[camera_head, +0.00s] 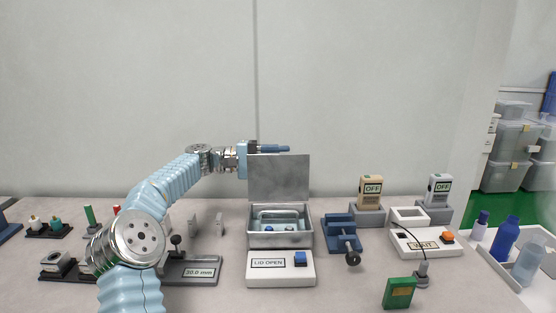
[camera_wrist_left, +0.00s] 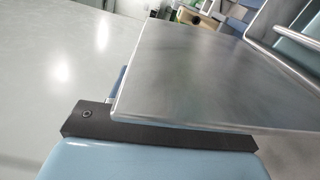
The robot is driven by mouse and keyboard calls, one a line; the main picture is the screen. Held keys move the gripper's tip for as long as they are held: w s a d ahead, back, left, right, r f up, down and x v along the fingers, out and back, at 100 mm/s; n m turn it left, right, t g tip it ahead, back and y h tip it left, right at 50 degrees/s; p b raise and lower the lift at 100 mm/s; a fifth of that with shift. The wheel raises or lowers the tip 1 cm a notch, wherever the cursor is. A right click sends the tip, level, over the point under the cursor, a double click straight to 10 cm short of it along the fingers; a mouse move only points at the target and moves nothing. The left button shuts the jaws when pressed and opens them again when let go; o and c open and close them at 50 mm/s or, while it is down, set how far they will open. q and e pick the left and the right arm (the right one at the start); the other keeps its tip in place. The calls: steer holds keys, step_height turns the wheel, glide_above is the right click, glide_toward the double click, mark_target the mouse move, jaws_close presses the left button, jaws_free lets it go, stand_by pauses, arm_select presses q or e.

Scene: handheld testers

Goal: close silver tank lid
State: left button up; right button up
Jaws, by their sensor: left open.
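The silver tank (camera_head: 281,239) stands on the bench, with a wire-handled basket or tray showing inside. Its lid (camera_head: 279,178) stands upright at the tank's back edge, open. My left gripper (camera_head: 274,149) is at the lid's top edge, reaching over from the left with its blue fingers pointing right. It is open, and I cannot tell whether it touches the lid. In the left wrist view the lid (camera_wrist_left: 200,75) fills the middle, close to the gripper's dark front, and hides most of the fingers. My right gripper is not in view.
A white box labelled "LID OPEN" (camera_head: 267,278) with a blue button is in front of the tank. A blue clamp (camera_head: 342,238) stands close on the right. Handheld testers (camera_head: 371,191) marked OFF sit farther right.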

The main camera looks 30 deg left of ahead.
arm_select(q)
jaws_close()
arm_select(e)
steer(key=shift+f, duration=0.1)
